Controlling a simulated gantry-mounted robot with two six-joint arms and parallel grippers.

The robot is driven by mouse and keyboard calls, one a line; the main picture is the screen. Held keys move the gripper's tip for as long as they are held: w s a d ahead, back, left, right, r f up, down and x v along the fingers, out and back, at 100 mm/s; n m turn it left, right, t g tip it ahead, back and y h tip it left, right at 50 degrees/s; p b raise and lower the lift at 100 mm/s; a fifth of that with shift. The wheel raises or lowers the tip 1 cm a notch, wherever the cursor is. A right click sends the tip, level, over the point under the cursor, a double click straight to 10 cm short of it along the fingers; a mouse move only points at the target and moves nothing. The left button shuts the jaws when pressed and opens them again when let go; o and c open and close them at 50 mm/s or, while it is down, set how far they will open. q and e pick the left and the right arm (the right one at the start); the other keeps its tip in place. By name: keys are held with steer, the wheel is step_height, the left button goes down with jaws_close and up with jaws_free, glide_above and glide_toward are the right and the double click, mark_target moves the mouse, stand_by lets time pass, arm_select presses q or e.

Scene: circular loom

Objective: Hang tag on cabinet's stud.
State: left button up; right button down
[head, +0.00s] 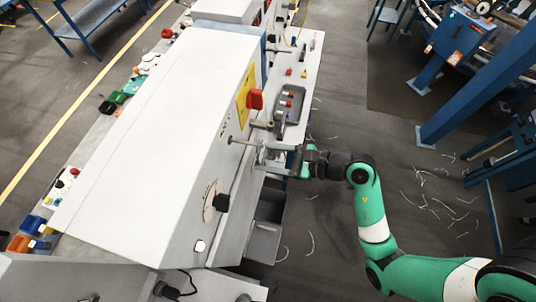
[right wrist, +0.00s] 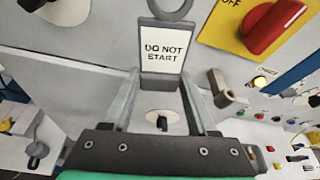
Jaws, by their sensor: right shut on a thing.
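The tag (right wrist: 163,50) is a white plate in a grey frame, reading "DO NOT START", with a grey ring (right wrist: 172,10) at its top, partly cut off by the frame edge. My right gripper (right wrist: 162,78) is shut on the tag's lower part and holds it upright before the cabinet face. In the head view the right gripper (head: 262,158) is close to the white cabinet (head: 160,130). A thin stud (head: 240,142) juts from the cabinet face just above the gripper. I cannot tell whether the ring is around it. My left gripper is not in view.
A red switch (head: 256,99) on a yellow plate sits above the stud; it is at upper right in the wrist view (right wrist: 272,25). A grey handle (right wrist: 222,88) juts out right of the gripper. A black knob (head: 222,202) is lower on the cabinet.

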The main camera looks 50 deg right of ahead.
steer(key=shift+f, duration=0.1)
steer(key=shift+c, duration=0.5)
jaws_free()
steer(key=shift+s+d, duration=0.1)
steer(key=shift+s, duration=0.15)
steer(key=p+v, duration=0.2)
steer(key=v, duration=0.6)
steer(key=shift+s, duration=0.3)
steer(key=shift+d+f, duration=0.1)
steer(key=shift+f, duration=0.05)
